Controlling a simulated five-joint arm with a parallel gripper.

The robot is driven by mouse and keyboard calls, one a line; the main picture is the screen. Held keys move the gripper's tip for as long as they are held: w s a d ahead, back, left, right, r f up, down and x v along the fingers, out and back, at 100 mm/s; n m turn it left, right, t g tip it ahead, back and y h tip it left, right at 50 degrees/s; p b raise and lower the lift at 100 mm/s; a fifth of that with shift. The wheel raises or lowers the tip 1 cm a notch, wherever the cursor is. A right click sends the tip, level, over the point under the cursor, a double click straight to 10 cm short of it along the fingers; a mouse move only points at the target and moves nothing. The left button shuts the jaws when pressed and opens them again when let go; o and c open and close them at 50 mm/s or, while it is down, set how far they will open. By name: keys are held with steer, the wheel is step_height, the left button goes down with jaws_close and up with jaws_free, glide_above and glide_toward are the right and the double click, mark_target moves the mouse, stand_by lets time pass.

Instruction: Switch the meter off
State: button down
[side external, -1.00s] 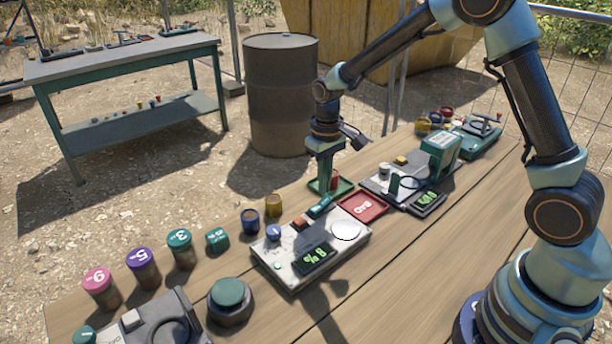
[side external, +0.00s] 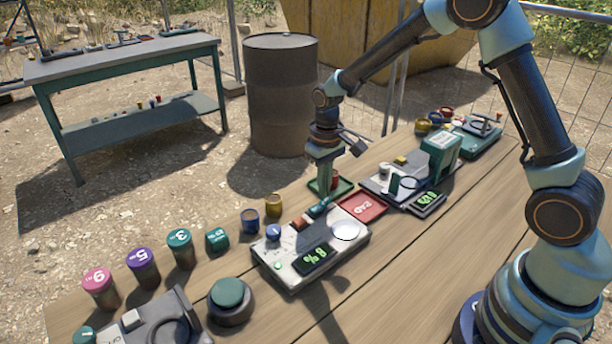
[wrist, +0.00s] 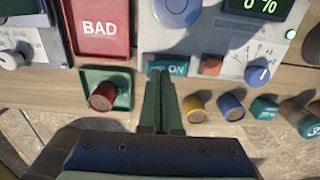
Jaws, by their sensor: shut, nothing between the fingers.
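The meter (side external: 292,268) is a white-grey box on the wooden table, with a lit green display (side external: 314,258), a round pale pad and a blue knob. In the wrist view it (wrist: 222,42) is at the upper right. Its teal switch (wrist: 180,69), marked ON, is on its near edge in that view, beside an orange-brown button (wrist: 212,65). My gripper (wrist: 160,82) is shut and empty, pointing at the switch. Its tips partly cover the switch, and I cannot tell whether they touch it. In the side view my gripper (side external: 321,199) is low at the meter's far edge.
A red BAD tray (wrist: 98,30) and a green tray (wrist: 118,78) holding a red pot (wrist: 103,97) are left of my gripper. Several coloured pots, including a yellow one (wrist: 194,108) and a blue one (wrist: 231,106), stand close on the right.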

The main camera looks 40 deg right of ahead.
mark_target(324, 202)
steer(key=shift+f, duration=0.75)
stand_by(0.3)
steer(key=shift+r, duration=3.55)
steer(key=s+r+t, duration=0.5)
steer(key=s+r, duration=0.8)
steer(key=s, duration=0.2)
steer(key=shift+s+d+t, duration=0.3)
steer(key=shift+d, duration=0.15)
steer(key=shift+r, duration=0.1)
